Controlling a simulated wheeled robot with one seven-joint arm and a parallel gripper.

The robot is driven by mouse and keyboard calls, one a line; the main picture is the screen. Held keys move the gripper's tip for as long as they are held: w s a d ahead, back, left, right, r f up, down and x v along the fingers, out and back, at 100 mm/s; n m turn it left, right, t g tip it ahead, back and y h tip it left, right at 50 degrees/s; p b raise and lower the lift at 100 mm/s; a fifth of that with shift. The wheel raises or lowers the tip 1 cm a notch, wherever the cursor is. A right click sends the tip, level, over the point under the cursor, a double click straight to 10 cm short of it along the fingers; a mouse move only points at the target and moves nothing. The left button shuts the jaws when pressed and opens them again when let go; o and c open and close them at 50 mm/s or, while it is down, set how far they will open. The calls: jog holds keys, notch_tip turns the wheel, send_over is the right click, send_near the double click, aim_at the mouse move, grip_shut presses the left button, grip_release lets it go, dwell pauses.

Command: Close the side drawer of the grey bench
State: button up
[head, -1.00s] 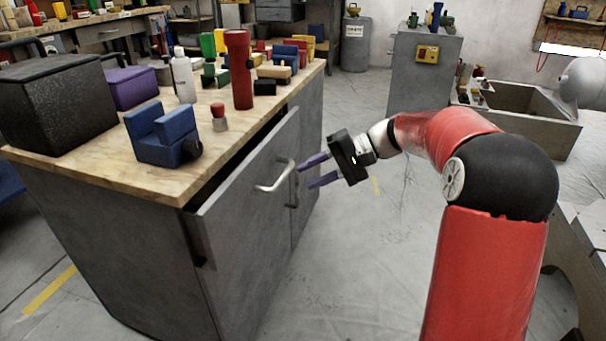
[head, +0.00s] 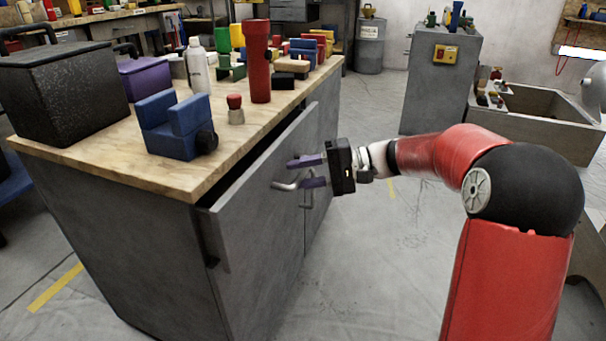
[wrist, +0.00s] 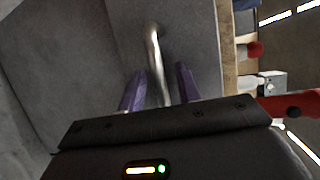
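The grey bench (head: 110,235) has a pale wooden top and stands at the left in the head view. Its side drawer front (head: 258,235) stands out a little, with a dark gap under the top edge. The drawer's metal bar handle (head: 285,186) also shows in the wrist view (wrist: 154,50). My gripper (head: 297,172) is at the handle, its two purple fingers pointing at the drawer front. In the wrist view, my gripper (wrist: 160,85) is open, with the handle bar between the fingers and space on both sides. Contact with the drawer front cannot be told.
On the bench top are a black box (head: 70,90), a blue vise-like block (head: 175,127), a red flashlight (head: 258,62) and a white bottle (head: 198,68). A grey cabinet (head: 440,85) and a grey trough (head: 540,128) stand behind. The floor (head: 370,270) right of the bench is clear.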

aim_at(284, 170)
grip_shut()
jog(key=a, duration=0.1)
jog(key=w+a, duration=0.1)
jog(key=a, duration=0.1)
jog(key=shift+w+a, duration=0.25)
jog(key=shift+a, duration=0.15)
grip_release()
jog(key=shift+a, duration=0.1)
jog(key=d+r+p, duration=0.1)
jog(key=d, duration=0.6)
jog(key=shift+w+d+r, duration=0.2)
jog(key=shift+d, duration=0.15)
